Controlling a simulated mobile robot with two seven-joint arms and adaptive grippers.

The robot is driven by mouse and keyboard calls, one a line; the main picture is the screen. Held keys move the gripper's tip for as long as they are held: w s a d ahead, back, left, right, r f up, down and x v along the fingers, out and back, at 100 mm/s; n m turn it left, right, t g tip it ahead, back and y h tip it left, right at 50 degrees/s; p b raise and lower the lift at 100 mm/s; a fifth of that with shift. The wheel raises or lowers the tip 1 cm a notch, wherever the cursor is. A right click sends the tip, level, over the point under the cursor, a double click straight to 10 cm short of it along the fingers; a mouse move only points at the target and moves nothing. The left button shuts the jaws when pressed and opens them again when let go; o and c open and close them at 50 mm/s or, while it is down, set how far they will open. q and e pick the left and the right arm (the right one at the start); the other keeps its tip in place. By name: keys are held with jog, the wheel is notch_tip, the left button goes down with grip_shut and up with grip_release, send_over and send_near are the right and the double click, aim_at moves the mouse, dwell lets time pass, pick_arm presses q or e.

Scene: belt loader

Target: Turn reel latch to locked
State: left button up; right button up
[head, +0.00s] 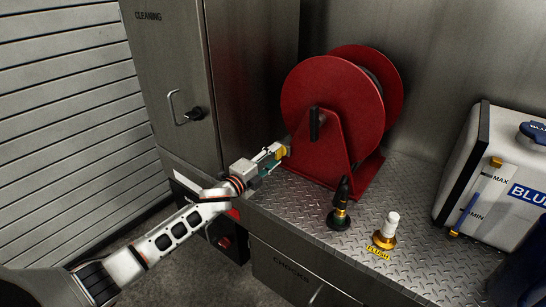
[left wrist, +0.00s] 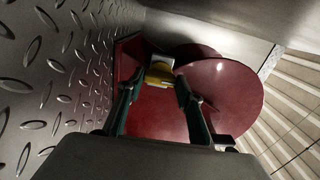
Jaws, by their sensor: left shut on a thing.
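The red reel (head: 325,95) stands in its red A-shaped stand (head: 335,165) on the metal deck. The yellow latch (head: 281,150) is at the stand's left side. My left gripper (head: 272,156) reaches in from the left and is shut on the latch. In the left wrist view, the yellow latch (left wrist: 158,74) sits between the fingertips of my left gripper (left wrist: 158,82), with the red reel (left wrist: 228,90) behind it. The fingers hide part of the latch, and I cannot read a lock mark. My right gripper is not in view.
A black nozzle (head: 340,208) and a brass fitting with a white top (head: 387,230) stand on the diamond-plate deck (head: 290,205). A white case (head: 478,180) is at the right. A tall metal cabinet (head: 170,65) stands left of the reel.

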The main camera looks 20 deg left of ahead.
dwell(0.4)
pick_arm(q)
jog(key=o, duration=1.1)
jog(key=shift+s, duration=0.1)
jog(key=v, duration=1.2)
